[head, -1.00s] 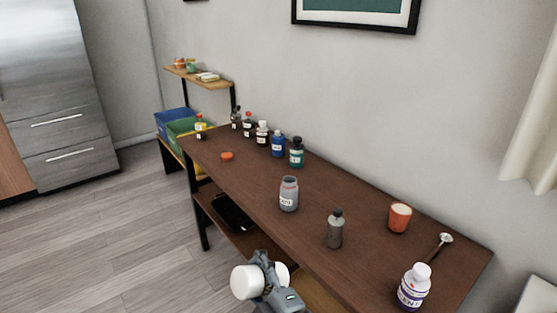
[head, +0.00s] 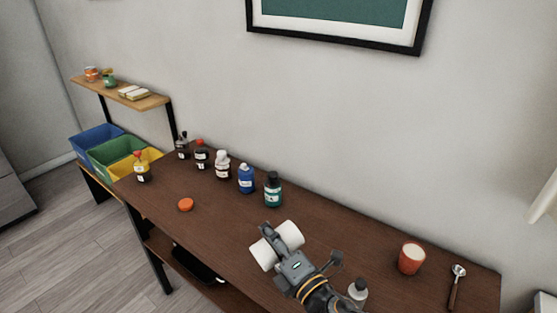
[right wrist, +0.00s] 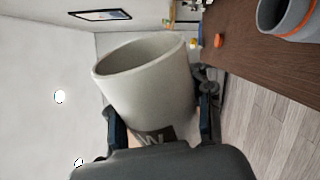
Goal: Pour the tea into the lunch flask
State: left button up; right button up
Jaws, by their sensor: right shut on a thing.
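My right gripper (head: 283,251) is shut on a white cup (head: 265,254) above the middle of the table. The cup lies tipped well over on its side in the head view. In the right wrist view the same cup (right wrist: 140,90) shows its open mouth and a pale inside; I cannot make out any tea. A grey open-mouthed container (right wrist: 292,22), apparently the lunch flask, stands on the table at the wrist view's upper right, apart from the cup. My left gripper is not in view.
Several bottles stand along the table's back, including a green one (head: 273,189) and a blue one (head: 246,179). An orange lid (head: 186,204) lies at left.

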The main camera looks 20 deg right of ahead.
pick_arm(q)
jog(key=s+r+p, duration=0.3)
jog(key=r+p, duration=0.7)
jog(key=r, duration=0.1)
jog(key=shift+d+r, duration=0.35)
pick_arm(e)
jog(key=w+d+r+n+g+y, duration=0.2)
jog(key=w+r+n, duration=0.4)
jog(key=n, duration=1)
jog(key=shift+w+d+r+n+g+y, duration=0.3)
jog(key=shift+w+d+r+n+y, duration=0.1)
jog(key=shift+w+d+y, duration=0.6)
jog(key=shift+s+d+f, duration=0.1)
jog(key=shift+s, duration=0.1)
